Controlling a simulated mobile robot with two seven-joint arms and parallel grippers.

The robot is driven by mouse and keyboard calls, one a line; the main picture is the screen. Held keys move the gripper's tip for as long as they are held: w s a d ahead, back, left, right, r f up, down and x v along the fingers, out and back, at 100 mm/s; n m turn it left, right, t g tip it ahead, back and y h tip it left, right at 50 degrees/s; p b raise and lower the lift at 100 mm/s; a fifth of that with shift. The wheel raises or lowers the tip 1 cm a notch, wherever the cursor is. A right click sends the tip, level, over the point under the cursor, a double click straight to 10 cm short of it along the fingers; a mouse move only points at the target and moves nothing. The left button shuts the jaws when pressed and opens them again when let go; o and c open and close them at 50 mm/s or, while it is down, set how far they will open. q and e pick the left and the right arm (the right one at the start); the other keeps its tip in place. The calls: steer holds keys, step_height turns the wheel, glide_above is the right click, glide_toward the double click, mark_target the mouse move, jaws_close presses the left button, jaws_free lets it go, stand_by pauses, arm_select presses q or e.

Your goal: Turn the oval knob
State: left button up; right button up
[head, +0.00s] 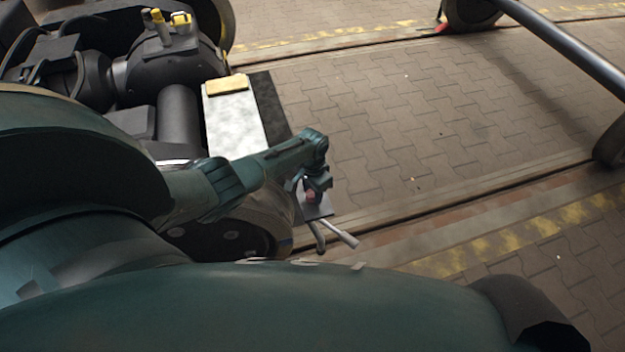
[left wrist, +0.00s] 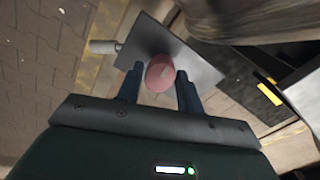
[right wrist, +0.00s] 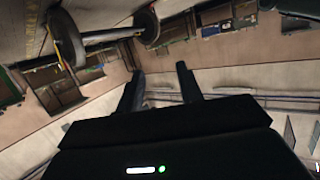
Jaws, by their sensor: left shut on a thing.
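The oval knob (left wrist: 160,73) is reddish pink and sits on a grey metal plate (left wrist: 205,68) in the left wrist view. My left gripper (left wrist: 158,88) has a finger on each side of the knob and is shut on it. In the head view my left gripper (head: 312,192) is over the small plate, and only a bit of the knob (head: 311,197) shows between the fingers. My right gripper (right wrist: 160,85) shows in the right wrist view with its fingers apart and nothing between them.
Two metal levers (head: 340,234) stick out below the plate. A dark bogie (head: 175,75) with a light panel (head: 234,125) stands at the left. A wheelset axle (head: 565,45) lies at the upper right. The paved floor (head: 420,120) between the rails is clear.

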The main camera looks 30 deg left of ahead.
arm_select(q)
steer(key=shift+s+n, duration=0.1)
steer(key=shift+n, duration=0.9)
steer(key=n+p, duration=0.1)
steer(key=n, duration=0.2)
steer(key=shift+n, duration=0.3)
steer(key=shift+n+p, duration=0.3)
steer(key=shift+n, duration=1.5)
arm_select(e)
steer(key=shift+s+d+r+m, duration=0.15)
steer(key=shift+r+m, duration=0.15)
steer(key=shift+r, duration=0.35)
arm_select(q)
steer(key=o, duration=1)
